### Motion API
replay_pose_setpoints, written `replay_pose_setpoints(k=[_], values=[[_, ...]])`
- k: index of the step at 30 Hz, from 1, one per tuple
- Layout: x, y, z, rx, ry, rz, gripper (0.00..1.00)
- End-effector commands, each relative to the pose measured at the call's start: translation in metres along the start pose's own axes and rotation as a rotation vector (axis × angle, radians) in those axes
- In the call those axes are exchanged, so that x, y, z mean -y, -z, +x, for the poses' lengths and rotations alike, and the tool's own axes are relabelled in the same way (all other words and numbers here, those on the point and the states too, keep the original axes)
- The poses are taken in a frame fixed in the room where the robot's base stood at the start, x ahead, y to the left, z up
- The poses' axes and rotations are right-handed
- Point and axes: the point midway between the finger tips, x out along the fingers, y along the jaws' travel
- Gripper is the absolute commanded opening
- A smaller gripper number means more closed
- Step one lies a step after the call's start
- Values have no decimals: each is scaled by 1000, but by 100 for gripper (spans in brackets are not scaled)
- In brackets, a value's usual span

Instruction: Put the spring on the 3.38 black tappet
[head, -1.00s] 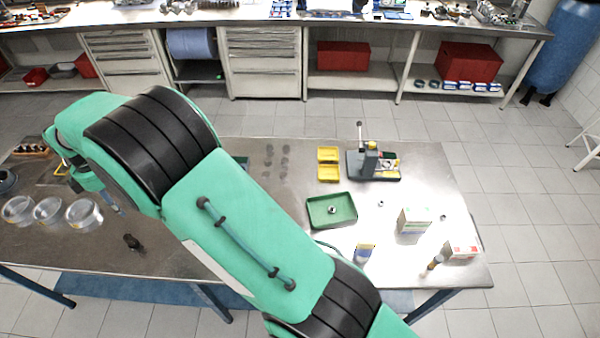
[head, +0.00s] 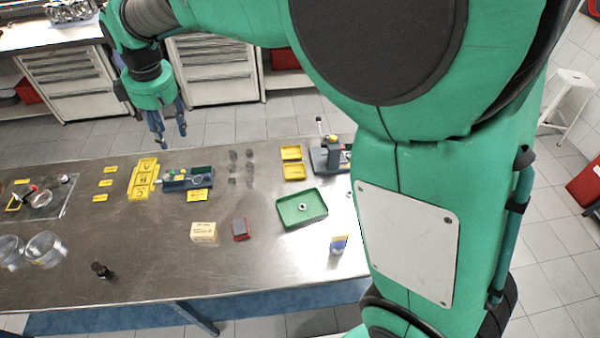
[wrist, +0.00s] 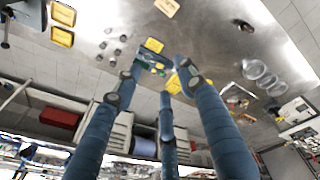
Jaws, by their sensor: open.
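My gripper (head: 169,134) is open and empty, its blue fingers apart and hanging above the back edge of the metal table. In the wrist view its fingers (wrist: 154,82) spread with nothing between them. Several small dark round pieces (head: 241,168) stand in two columns on the table, right of the gripper; they also show in the wrist view (wrist: 108,45). They may be tappets, but I cannot read a 3.38 mark. A blue-grey tray (head: 175,185) with small parts and yellow labels is below the gripper. I cannot make out the spring.
A green tray (head: 282,205) holds a small metal ring. Yellow bins (head: 295,171), a grey press-like tool (head: 330,155), a cardboard box (head: 204,232), a dark bottle (head: 101,270) and clear dishes (head: 46,248) stand around. The front middle of the table is mostly bare.

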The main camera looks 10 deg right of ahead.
Motion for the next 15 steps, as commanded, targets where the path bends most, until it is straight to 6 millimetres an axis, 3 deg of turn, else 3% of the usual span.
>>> replay_pose_setpoints(k=[1,6,15], values=[[-7,-18,-13,-6,-10,37,40],[-20,-73,-48,-24,-37,156,40],[-24,-170,-96,-54,-84,365,40]])
